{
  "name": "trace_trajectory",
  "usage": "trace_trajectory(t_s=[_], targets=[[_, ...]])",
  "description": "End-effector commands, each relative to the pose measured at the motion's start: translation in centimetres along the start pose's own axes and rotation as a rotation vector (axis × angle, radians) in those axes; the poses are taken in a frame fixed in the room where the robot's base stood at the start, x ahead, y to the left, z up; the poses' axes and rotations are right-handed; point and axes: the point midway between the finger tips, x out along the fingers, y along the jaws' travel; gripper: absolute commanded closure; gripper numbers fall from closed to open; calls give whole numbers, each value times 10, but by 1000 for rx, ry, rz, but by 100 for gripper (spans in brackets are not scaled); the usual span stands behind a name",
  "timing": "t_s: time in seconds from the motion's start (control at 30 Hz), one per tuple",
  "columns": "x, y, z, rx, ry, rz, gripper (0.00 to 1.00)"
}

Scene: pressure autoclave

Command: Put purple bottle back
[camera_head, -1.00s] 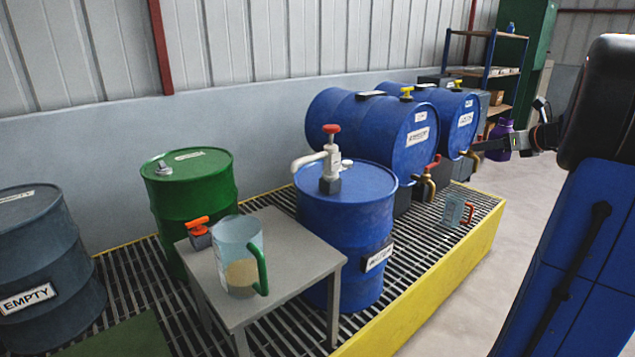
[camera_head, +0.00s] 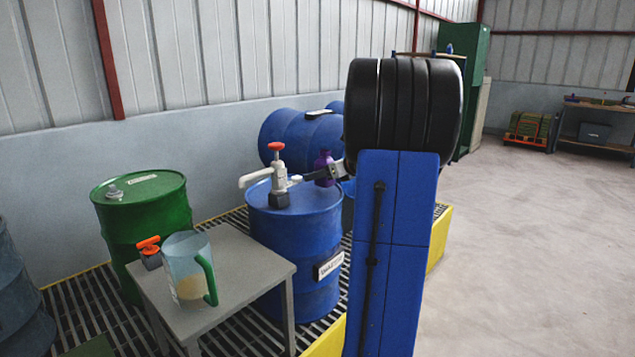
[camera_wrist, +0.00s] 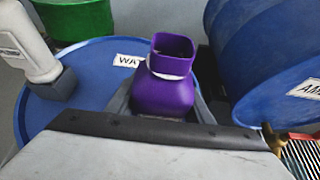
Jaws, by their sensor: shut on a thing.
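The purple bottle (camera_head: 323,168) is held upright by my gripper (camera_head: 328,174), beside the white hand pump on the upright blue drum. In the wrist view the bottle (camera_wrist: 164,88) stands between the two grey fingers of my gripper (camera_wrist: 160,100), which are shut on its body. Its squarish purple neck has a white band below it. The bottle's lower part is hidden by my gripper in the wrist view. My arm hides much of the area to the right of the bottle in the head view.
The upright blue drum (camera_head: 300,240) carries a white pump (camera_head: 278,180) with a red knob. A grey table (camera_head: 235,275) holds a jug (camera_head: 187,268) with a green handle. A green drum (camera_head: 145,215) and a lying blue drum (camera_head: 290,130) stand nearby. Open floor (camera_head: 530,240) lies right.

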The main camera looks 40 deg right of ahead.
Motion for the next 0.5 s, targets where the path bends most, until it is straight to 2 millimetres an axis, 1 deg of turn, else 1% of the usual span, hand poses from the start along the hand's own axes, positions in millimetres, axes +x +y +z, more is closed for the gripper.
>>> trace_trajectory(t_s=[0.03,0.1,0.17,0.5], targets=[[4,0,-7,4,1,1,84],[8,0,-16,3,1,1,84],[10,0,-20,3,0,1,84],[11,0,-22,1,0,1,84]])
